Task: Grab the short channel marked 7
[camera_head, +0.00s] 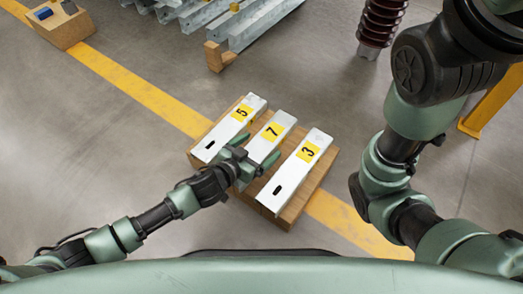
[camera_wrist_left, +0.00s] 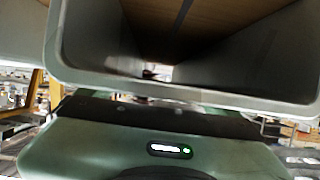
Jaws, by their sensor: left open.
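The short channel marked 7 (camera_head: 276,126) is a pale metal piece with a yellow label. It lies in the middle of three channels on a wooden block. My left gripper (camera_head: 257,152) is open at its near end, with one finger on each side of it; I cannot tell whether they touch it. The gripper hides the channel's near end in the head view. In the left wrist view a hollow grey channel end (camera_wrist_left: 75,72) fills the upper part, close to the camera. My right gripper cannot be made out; only my right arm shows.
The channel marked 5 (camera_head: 229,126) lies left of it and the channel marked 3 (camera_head: 303,160) right, with narrow gaps. The wooden block (camera_head: 319,180) stands on a grey floor with a yellow line (camera_head: 130,83). Long metal profiles (camera_head: 265,20) lie behind.

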